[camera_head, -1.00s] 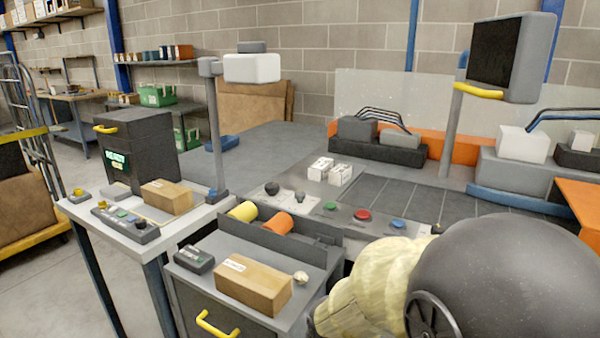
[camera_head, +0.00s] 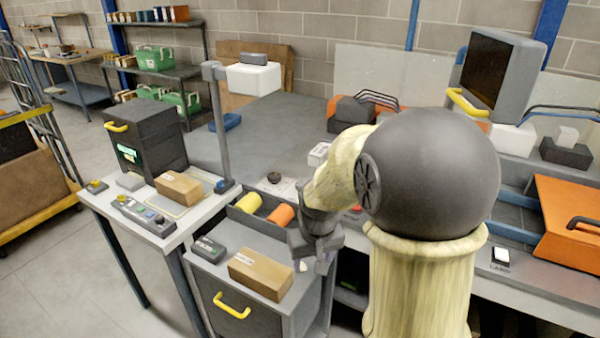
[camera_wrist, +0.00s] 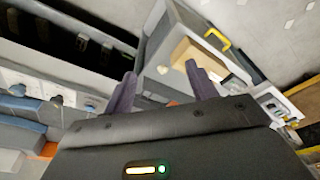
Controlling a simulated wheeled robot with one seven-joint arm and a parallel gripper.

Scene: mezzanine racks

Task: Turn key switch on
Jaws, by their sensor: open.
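My gripper (camera_head: 314,256) is open and empty, pointing down over the right part of the small grey cabinet (camera_head: 262,238). In the wrist view its two fingers (camera_wrist: 160,82) stand apart, with the cabinet top and a small pale object (camera_wrist: 162,70) beyond them. A grey bench panel at the left of the wrist view carries several small controls, among them a dark knob (camera_wrist: 57,101). I cannot tell which control is the key switch. In the head view a black round knob (camera_head: 274,178) shows on the bench, and my arm hides most of the controls beside it.
A cardboard box (camera_head: 260,274) and a dark small device (camera_head: 208,249) lie on the cabinet. Yellow (camera_head: 247,203) and orange (camera_head: 281,215) rolls lie in its rear tray. The left table holds a button box (camera_head: 143,215). A monitor (camera_head: 500,75) stands at the right.

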